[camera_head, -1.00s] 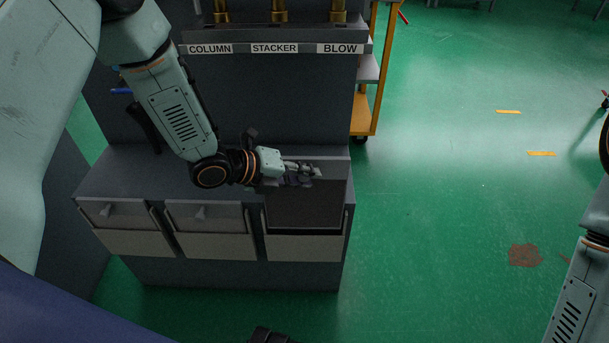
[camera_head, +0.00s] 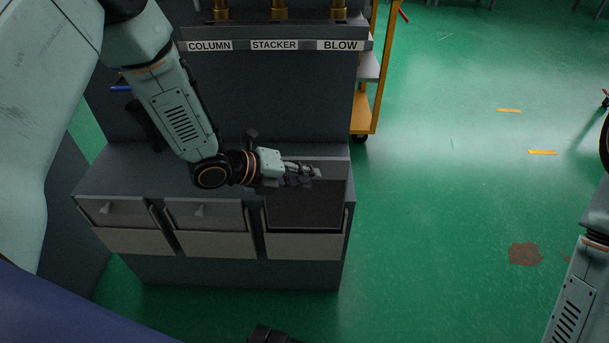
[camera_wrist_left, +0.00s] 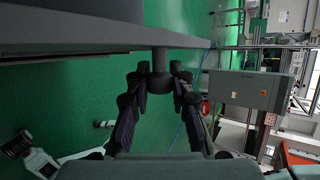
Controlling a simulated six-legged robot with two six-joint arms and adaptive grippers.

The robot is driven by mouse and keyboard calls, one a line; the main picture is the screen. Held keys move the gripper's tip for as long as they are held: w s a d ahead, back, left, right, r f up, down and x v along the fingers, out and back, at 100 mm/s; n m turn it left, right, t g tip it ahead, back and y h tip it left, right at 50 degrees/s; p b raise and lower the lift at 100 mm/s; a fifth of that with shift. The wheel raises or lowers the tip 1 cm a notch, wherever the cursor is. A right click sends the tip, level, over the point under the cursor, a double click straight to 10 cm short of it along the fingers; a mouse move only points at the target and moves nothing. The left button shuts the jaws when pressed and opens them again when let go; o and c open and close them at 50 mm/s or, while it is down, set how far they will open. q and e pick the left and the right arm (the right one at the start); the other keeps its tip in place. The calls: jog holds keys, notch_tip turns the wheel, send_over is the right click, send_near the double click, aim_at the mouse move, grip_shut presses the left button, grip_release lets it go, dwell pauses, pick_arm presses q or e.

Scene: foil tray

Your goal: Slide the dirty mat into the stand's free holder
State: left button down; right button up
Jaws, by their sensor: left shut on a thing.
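The stand (camera_head: 235,272) is a dark grey block with three holders in its sloping front. The left holder (camera_head: 133,240) and the middle holder (camera_head: 215,243) each hold a grey panel with a small knob. The right holder (camera_head: 303,247) has a dark flat panel above its pale front, apparently the dirty mat (camera_head: 310,212); dirt on it cannot be made out. My left gripper (camera_head: 312,173) is over this panel's upper part. In the left wrist view the gripper (camera_wrist_left: 160,82) is shut on a dark knob on a post under a grey plate. My right gripper is out of view.
A dark upright panel with COLUMN, STACKER and BLOW labels (camera_head: 273,45) rises behind the stand. A yellow cart (camera_head: 367,110) stands behind it on the right. Green floor to the right is open, with a brown stain (camera_head: 525,254).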

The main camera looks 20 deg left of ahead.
aim_at(304, 217)
pick_arm(q)
jog(key=shift+f+b, duration=1.15)
jog(key=shift+f, duration=0.55)
jog(key=shift+f+b, duration=3.85)
jog(key=shift+f, duration=1.55)
jog(key=c, duration=1.1)
grip_release()
jog(key=v, duration=1.2)
